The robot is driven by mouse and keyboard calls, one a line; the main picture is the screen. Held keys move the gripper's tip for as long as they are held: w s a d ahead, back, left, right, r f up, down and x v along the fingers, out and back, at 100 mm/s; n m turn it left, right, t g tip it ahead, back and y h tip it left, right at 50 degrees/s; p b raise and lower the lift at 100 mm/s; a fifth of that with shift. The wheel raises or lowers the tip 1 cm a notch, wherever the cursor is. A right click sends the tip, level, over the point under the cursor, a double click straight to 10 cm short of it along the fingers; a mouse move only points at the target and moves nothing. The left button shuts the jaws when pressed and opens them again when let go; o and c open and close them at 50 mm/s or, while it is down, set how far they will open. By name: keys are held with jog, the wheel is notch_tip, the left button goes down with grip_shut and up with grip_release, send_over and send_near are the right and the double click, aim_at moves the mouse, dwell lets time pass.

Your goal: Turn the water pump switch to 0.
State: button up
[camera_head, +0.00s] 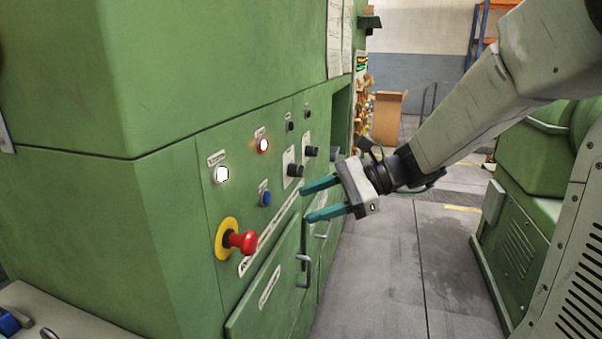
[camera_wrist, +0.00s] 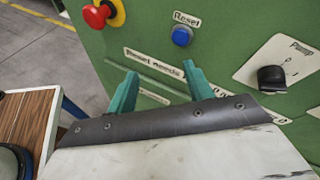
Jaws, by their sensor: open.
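The pump switch (camera_head: 295,170) is a black rotary knob on a white plate on the green cabinet's front. In the wrist view the pump switch (camera_wrist: 271,79) is at the right, its plate labelled "Pump". I cannot tell which mark it points to. My gripper (camera_head: 307,204) has two teal fingers, open and empty, pointing at the panel just below and right of the knob. In the wrist view my gripper (camera_wrist: 160,72) faces the panel below the blue Reset button (camera_wrist: 181,36), with the switch to its right. The fingers appear apart from the knob.
A red emergency stop (camera_head: 241,241) on a yellow disc sticks out at lower left. A second black knob (camera_head: 311,151) sits further along. Metal door handles (camera_head: 303,271) project below. The grey floor aisle (camera_head: 380,270) is clear.

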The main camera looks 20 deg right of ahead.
aim_at(296, 170)
jog(key=w+d+m+t+y, duration=0.1)
jog(key=w+d+m+t, duration=0.7)
jog(key=w, duration=0.3)
jog(key=w+a+g, duration=0.1)
jog(key=w+a, duration=0.3)
jog(key=a, duration=0.1)
jog(key=shift+w+f, duration=0.3)
jog(key=shift+f, duration=0.1)
jog(key=shift+a, duration=0.1)
jog(key=c, duration=1)
